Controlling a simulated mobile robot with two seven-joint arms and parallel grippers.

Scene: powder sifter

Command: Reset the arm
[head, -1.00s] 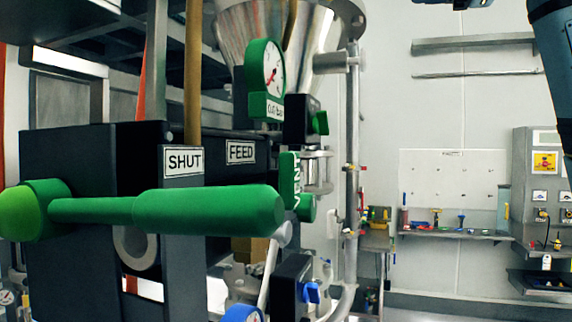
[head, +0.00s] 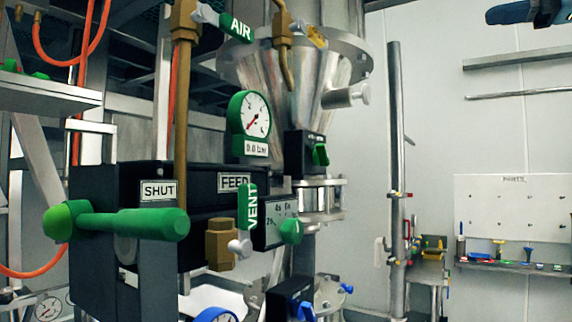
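A blue and dark part of what looks like my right arm (head: 528,12) shows at the top right edge, high in front of the wall and touching nothing in view. No fingertips can be made out on it. My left arm and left gripper are out of view. A green lever handle (head: 134,225) lies level across the front of the black box marked SHUT (head: 158,191) and FEED (head: 234,182). A green VENT handle (head: 248,207) stands upright beside it.
A green AIR handle (head: 237,27) is above. A steel post (head: 397,170) stands right of the hopper. A pegboard (head: 513,207) and tool shelf (head: 515,267) are at the right; open space lies between.

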